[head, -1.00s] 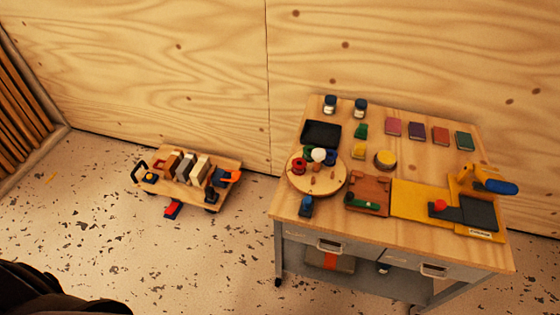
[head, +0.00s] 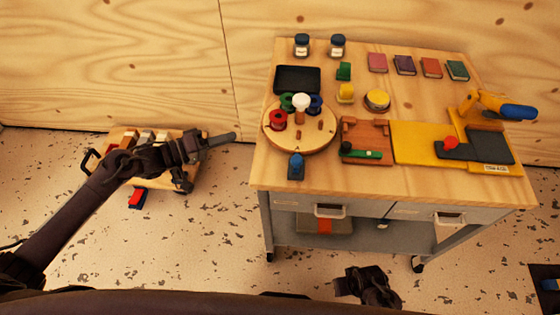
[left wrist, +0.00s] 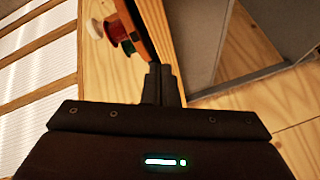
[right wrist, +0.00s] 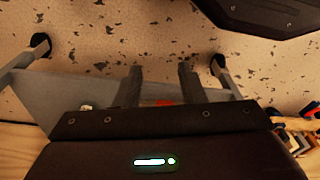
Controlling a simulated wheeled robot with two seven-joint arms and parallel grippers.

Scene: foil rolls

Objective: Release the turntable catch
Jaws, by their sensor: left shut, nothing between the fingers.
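The turntable (head: 300,141) is a round wooden disc at the left of the workbench top. It carries red (head: 278,121), green and blue spools, a white-topped piece (head: 301,102) and wooden pegs. A small blue piece (head: 296,166), perhaps the catch, stands at its front edge. My left gripper (head: 233,137) is shut and empty, left of the bench and short of the turntable in the head view. In the left wrist view its fingertips (left wrist: 160,70) show below the disc's edge (left wrist: 143,30). My right gripper (right wrist: 158,75) is open and empty, low before the bench.
The bench top (head: 330,183) also holds a black tray (head: 297,79), jars, coloured blocks, a brown fixture (head: 367,152) and a yellow board with a blue-handled tool (head: 517,112). Drawer handles (head: 330,211) jut from the front. A low cart (head: 187,143) stands behind my left arm.

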